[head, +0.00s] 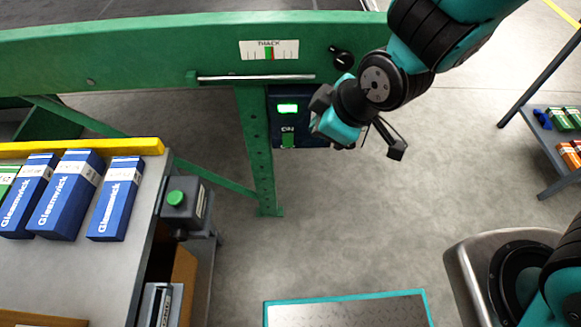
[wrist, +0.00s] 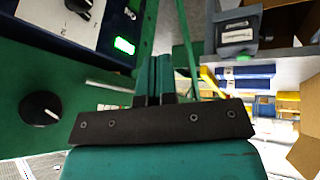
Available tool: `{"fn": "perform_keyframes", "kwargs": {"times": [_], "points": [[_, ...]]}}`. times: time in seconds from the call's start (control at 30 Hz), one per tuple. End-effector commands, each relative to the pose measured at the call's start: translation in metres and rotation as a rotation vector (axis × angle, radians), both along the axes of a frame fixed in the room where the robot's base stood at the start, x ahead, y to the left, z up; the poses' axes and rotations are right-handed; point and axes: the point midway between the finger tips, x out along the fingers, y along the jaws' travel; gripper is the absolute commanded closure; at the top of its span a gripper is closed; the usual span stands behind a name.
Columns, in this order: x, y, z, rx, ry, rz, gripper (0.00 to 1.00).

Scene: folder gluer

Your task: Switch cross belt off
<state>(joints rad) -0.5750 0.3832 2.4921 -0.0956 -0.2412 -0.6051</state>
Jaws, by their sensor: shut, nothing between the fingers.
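A dark control box (head: 262,104) hangs under the green machine beam in the head view. In the wrist view the box's panel (wrist: 45,35) is at the top left, with a black rotary knob (wrist: 80,6) cut by the top edge and the lit window (wrist: 124,46). My gripper's teal fingers (wrist: 154,75) are together and empty, to the right of the panel. I cannot read the knob's setting or a cross belt label.
The beam carries a "THICK" scale (head: 269,50), a metal rod (head: 256,78) and a black knob (head: 343,58). A green-button box (head: 183,203) sits beside the table (head: 85,258) with blue cartons (head: 68,195). Floor below the gripper is clear down to a teal-edged platform (head: 345,310).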

Motion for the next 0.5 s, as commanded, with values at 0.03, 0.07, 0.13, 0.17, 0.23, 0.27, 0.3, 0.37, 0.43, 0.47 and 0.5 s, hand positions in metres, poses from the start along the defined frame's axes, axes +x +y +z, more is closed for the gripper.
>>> {"fn": "perform_keyframes", "kwargs": {"times": [0.03,0.07,0.13,0.17,0.23,0.27,0.3,0.37,0.43,0.47,0.5], "points": [[0.002,0.005,-0.044,-0.027,-0.043,0.051,1.00],[0.004,0.007,-0.056,-0.040,-0.071,0.079,1.00],[0.008,0.011,-0.077,-0.064,-0.126,0.131,1.00],[0.009,0.013,-0.083,-0.073,-0.146,0.150,1.00],[0.011,0.015,-0.092,-0.085,-0.178,0.180,1.00],[0.011,0.015,-0.095,-0.090,-0.187,0.190,1.00],[0.012,0.016,-0.096,-0.092,-0.196,0.197,1.00],[0.012,0.016,-0.096,-0.095,-0.203,0.202,1.00],[0.012,0.016,-0.095,-0.095,-0.204,0.203,1.00],[0.013,0.016,-0.095,-0.094,-0.204,0.202,1.00],[0.012,0.016,-0.094,-0.094,-0.203,0.201,1.00]]}}
